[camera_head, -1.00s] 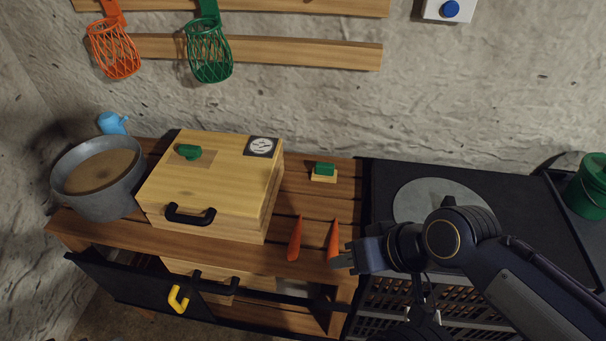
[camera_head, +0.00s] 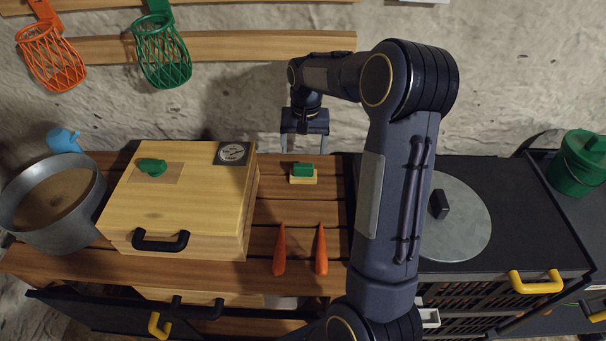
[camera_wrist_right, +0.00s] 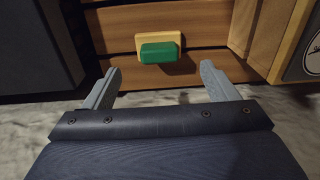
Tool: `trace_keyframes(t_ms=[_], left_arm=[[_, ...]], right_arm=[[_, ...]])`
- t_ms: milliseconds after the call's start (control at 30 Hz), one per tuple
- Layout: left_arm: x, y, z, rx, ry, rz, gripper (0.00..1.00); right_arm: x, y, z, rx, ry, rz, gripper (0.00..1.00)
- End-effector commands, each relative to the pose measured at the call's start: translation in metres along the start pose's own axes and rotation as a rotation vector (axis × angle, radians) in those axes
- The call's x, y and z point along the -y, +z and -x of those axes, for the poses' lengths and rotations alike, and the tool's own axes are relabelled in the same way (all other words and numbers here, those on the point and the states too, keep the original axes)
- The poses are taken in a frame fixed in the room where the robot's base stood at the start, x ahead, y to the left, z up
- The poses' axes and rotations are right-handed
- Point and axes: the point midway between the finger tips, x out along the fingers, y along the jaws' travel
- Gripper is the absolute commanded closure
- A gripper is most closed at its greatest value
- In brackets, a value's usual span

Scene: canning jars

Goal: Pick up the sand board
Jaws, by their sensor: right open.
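A small wooden board with a green block handle (camera_head: 303,172), which looks like the sand board, lies on the slatted wooden table. It also shows in the right wrist view (camera_wrist_right: 158,50), ahead of my fingers and roughly between them. My right gripper (camera_head: 304,147) points down, open and empty, behind and above the board near the wall. Its two fingers (camera_wrist_right: 160,82) are spread apart and do not touch the board. My left gripper is not in view.
The wooden box (camera_head: 196,204) with a black handle stands left of the board. Two carrots (camera_head: 279,250) (camera_head: 321,250) lie in front of it. A grey pot (camera_head: 88,212) is far left. A black stove with a round lid (camera_head: 465,225) is right.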

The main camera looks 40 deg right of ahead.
Motion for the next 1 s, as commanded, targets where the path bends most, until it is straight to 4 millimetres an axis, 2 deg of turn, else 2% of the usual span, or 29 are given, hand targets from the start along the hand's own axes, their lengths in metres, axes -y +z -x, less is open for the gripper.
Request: trace_keyframes(t_ms=[33,167,467,700,1000], left_arm=[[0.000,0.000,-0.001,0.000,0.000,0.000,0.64],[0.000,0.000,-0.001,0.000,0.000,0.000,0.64],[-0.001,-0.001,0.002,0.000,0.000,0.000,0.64],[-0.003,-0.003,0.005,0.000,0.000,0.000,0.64],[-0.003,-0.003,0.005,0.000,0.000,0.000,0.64]], right_arm=[[-0.001,-0.007,-0.009,0.006,0.017,-0.012,0.20],[-0.003,-0.015,-0.021,0.012,0.037,-0.026,0.20],[-0.003,-0.014,-0.054,0.013,0.038,-0.025,0.20],[-0.002,-0.013,-0.088,0.012,0.037,-0.026,0.20],[-0.002,-0.013,-0.095,0.010,0.036,-0.025,0.20]])
